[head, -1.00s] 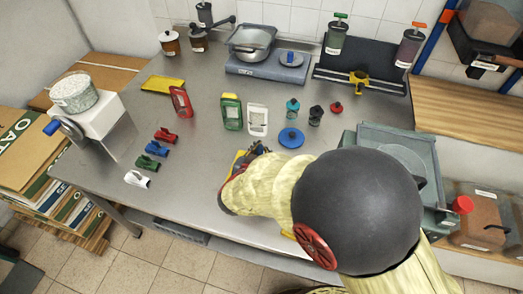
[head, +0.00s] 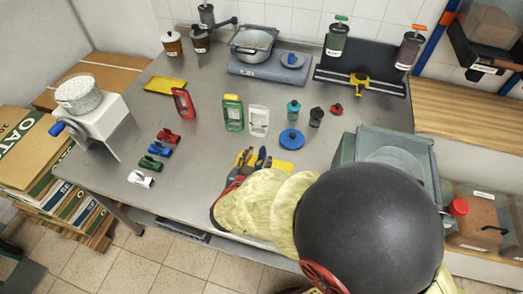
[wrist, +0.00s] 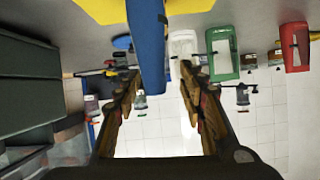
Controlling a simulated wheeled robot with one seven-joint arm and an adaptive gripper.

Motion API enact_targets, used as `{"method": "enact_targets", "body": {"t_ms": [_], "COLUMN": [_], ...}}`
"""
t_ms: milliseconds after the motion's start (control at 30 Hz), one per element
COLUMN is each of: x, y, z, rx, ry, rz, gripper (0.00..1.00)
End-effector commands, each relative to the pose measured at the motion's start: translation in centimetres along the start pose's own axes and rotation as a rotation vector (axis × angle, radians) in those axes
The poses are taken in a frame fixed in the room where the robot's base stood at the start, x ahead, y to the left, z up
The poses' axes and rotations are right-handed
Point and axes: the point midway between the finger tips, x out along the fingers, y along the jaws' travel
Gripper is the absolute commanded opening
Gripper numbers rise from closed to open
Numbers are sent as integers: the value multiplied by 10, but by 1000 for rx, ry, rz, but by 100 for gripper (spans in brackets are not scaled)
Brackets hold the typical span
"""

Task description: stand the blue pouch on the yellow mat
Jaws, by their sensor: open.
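The blue pouch (wrist: 150,40) shows in the wrist view as a tall narrow shape between the fingers, nearer the left one. Its far end is cut off by the top edge. My gripper (head: 254,158) is open around or just short of the pouch; I see no clear contact. In the head view only a sliver of blue shows between the dark fingers. A yellow mat (head: 287,168) lies on the table right beside the gripper, partly hidden by my arm; yellow also shows behind the pouch in the wrist view (wrist: 100,10). I cannot tell whether the pouch touches the mat.
Green (head: 232,113), white (head: 258,121) and red (head: 183,104) framed pouches stand farther back. A blue lid (head: 291,139) lies behind the mat. Several coloured clips lie at left, a yellow piece (head: 165,86) lies back left, and a grey-green bin stands right.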

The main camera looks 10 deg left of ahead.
Motion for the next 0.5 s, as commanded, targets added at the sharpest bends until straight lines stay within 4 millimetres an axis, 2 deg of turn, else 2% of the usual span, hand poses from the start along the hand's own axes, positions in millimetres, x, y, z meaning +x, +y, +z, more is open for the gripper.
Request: {"method": "enact_targets", "body": {"t_ms": [33,200,333,500], "x": [-14,-43,-57,-63], "y": [-1,-1,0,0], "z": [-3,-2,-1,0], "rx": [-2,0,0,0], "ry": [-1,0,-1,0], "rz": [-4,-3,-1,0], "gripper": [41,41,41,41]}}
